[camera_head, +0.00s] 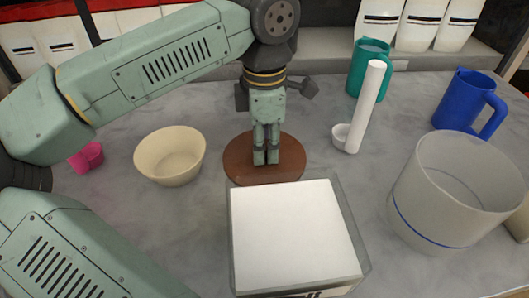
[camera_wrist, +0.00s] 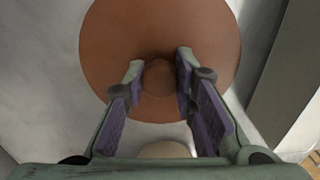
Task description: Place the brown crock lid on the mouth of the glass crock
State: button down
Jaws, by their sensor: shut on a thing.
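The brown crock lid (camera_head: 240,168) is a round disc in the middle of the worktop, behind a white-topped box. My gripper (camera_head: 266,158) points down over it. In the wrist view the lid (camera_wrist: 205,45) fills the upper middle, and my gripper (camera_wrist: 160,75) is shut on its small round knob (camera_wrist: 157,78), a finger on each side. Whether the lid touches the worktop I cannot tell. The glass crock (camera_head: 425,205) appears to be the wide, cloudy see-through cylinder at right, with a blue line around its lower part and an open mouth. It stands apart from the lid.
The white-topped box (camera_head: 295,240) with clear walls stands in front of the lid. A cream bowl (camera_head: 170,158) and pink cup (camera_head: 88,157) are at left. A white long-handled scoop (camera_head: 364,105), green mug (camera_head: 368,70) and blue jug (camera_head: 466,100) stand right and behind.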

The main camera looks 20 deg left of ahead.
aim_at(265, 143)
notch_tip(265, 143, up, 10)
jog(key=p, duration=0.6)
jog(key=shift+r+p, duration=0.1)
jog(key=shift+p, duration=0.2)
jog(key=shift+s, duration=0.1)
